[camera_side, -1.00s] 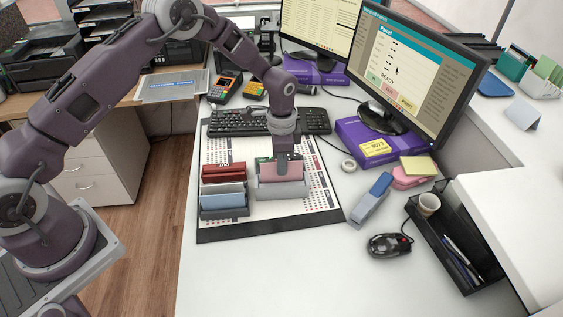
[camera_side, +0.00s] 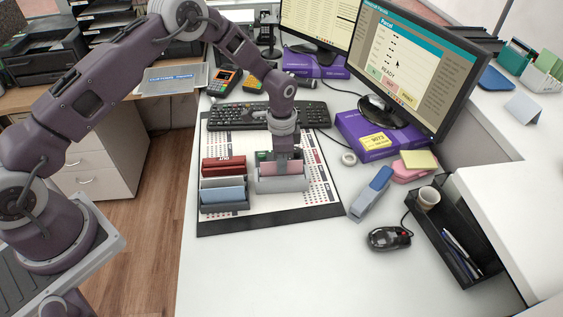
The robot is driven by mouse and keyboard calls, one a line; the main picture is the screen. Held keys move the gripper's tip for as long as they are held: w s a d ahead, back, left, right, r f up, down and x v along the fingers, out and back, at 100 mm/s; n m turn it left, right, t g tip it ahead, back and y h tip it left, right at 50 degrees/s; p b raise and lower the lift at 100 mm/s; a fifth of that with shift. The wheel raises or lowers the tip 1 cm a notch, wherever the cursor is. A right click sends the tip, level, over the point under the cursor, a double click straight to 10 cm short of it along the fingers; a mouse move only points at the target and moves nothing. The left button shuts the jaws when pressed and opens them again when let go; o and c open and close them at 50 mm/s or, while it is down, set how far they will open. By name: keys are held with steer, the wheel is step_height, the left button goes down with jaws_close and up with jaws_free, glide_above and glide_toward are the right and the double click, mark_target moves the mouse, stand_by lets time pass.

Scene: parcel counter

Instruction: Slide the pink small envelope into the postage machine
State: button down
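The pink small envelope (camera_side: 295,167) stands upright in the slot of the grey postage machine (camera_side: 282,184); its lower part is hidden behind the machine's front wall. A small green screen (camera_side: 264,155) shows at the machine's back left. My gripper (camera_side: 282,168) points straight down over the machine. It is shut on the top of the envelope, with a finger in front of its face. How deep the envelope sits cannot be seen.
A rack to the left holds a red item (camera_side: 223,165) and a blue envelope (camera_side: 224,195). Both stand on a printed desk mat (camera_side: 270,216). A keyboard (camera_side: 268,115) lies behind. A stapler (camera_side: 371,195) and mouse (camera_side: 389,238) lie to the right. The front counter is clear.

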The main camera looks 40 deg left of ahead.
steer(key=c, duration=1.6)
jaws_free()
step_height(320, 180, up, 7)
steer(key=shift+r, duration=0.1)
